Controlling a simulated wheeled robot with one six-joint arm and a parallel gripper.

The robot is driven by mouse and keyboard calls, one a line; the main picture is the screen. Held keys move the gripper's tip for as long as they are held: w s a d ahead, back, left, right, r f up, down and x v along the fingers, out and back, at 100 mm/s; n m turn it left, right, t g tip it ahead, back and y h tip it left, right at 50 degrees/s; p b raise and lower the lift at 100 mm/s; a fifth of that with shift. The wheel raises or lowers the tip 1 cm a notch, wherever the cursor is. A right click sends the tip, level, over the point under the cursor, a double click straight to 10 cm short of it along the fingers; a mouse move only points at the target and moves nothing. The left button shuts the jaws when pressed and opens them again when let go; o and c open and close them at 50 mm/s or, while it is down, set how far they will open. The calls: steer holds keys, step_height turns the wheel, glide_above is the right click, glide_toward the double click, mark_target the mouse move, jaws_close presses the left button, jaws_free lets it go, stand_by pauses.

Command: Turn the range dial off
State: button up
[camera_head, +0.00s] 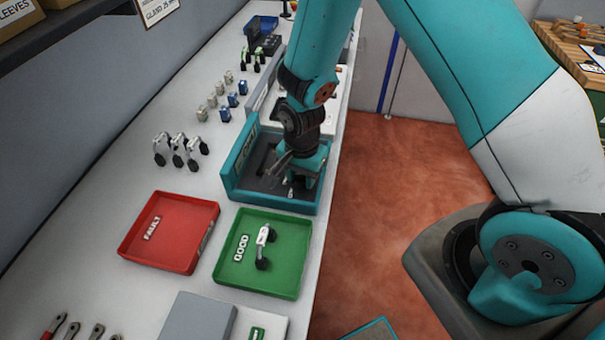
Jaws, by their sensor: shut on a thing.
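A teal test unit (232,172) with a raised, lettered back panel and a dark grey face stands on the bench, left of the bench's front edge. My gripper (292,190) points down over the right part of this face. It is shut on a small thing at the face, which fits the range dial. The jaws and wrist cover the dial, so its pointer and markings cannot be read.
A red FAULT tray (128,246) is empty. A green GOOD tray (283,290) holds a white and black part (263,247). Several similar parts (178,150) stand behind, with small blue and beige blocks (233,99) farther along. A grey block (200,318) is at the near edge.

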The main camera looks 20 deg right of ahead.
steer(key=n+b, duration=0.1)
steer(key=n, duration=0.5)
steer(key=n+b, duration=0.1)
steer(key=n, duration=0.4)
steer(key=shift+n, duration=0.4)
stand_by(0.4)
steer(key=o, duration=0.9)
steer(key=shift+r, duration=0.1)
step_height(320, 180, up, 17)
steer(key=b, duration=0.2)
